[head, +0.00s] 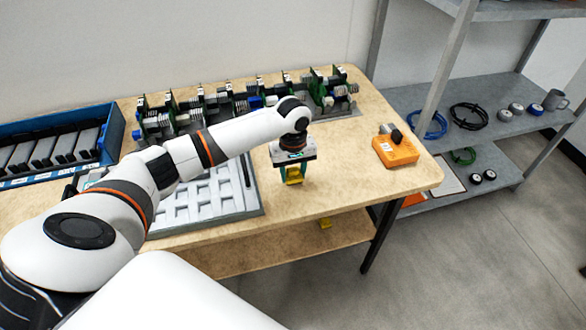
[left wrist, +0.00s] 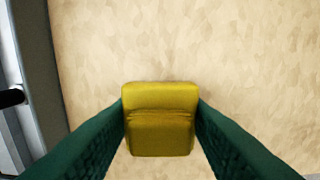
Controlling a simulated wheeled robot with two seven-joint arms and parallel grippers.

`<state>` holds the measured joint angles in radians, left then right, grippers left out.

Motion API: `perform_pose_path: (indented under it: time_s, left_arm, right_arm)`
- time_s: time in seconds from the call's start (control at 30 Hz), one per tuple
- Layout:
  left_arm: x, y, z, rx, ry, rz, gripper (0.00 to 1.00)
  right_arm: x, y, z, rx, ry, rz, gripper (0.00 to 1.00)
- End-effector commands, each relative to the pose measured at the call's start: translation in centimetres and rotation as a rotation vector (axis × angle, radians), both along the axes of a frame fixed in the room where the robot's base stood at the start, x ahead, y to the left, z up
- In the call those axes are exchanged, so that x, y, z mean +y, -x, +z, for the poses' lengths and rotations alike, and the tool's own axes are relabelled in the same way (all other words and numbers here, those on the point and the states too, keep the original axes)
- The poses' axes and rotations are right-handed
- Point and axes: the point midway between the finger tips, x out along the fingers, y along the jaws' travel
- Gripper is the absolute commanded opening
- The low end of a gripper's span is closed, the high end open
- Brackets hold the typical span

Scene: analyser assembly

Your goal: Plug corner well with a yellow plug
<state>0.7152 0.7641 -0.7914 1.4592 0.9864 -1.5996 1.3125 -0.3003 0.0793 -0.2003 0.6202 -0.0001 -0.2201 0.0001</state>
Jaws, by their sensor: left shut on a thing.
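My left gripper (head: 293,178) is shut on a yellow plug (left wrist: 160,120), which sits between its two green fingers in the left wrist view. In the head view the yellow plug (head: 294,176) shows below the gripper, over the table's front part, right of the tray. I cannot tell how high above the table it is. A grey tray (head: 254,196) with rows of pale wells lies on the table, partly hidden under my left arm. Its edge also shows at the left of the left wrist view (left wrist: 40,70). My right gripper is not in view.
Several green and grey assemblies (head: 230,100) stand along the back of the wooden table (head: 350,185). A blue bin (head: 113,135) of dark parts is at the left. An orange block (head: 396,150) sits at the right. Bare table lies between it and my gripper.

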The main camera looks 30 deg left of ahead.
Motion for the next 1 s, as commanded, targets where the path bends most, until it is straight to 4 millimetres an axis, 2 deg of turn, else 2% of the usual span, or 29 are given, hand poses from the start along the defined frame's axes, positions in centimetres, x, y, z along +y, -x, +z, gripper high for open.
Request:
perform_pose_path:
  time_s: [0.3, 0.67, 0.7, 0.83, 1.0]
  left_arm:
    - [0.0, 0.0, -1.2, -0.001, 0.001, 0.0, 0.12]
    - [0.0, 0.0, -1.5, 0.0, 0.0, 0.0, 0.12]
    - [0.0, 0.0, -1.5, 0.0, 0.0, 0.0, 0.46]
    - [0.0, 0.0, -1.5, 0.0, 0.0, 0.0, 0.66]
    - [0.0, 0.0, -1.5, 0.0, 0.0, 0.0, 0.66]
  right_arm:
    - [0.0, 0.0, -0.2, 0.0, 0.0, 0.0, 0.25]
    - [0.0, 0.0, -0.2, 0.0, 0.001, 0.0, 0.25]
    - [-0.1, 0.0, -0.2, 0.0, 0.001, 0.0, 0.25]
    - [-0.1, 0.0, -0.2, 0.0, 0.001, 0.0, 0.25]
    - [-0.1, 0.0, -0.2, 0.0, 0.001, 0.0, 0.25]
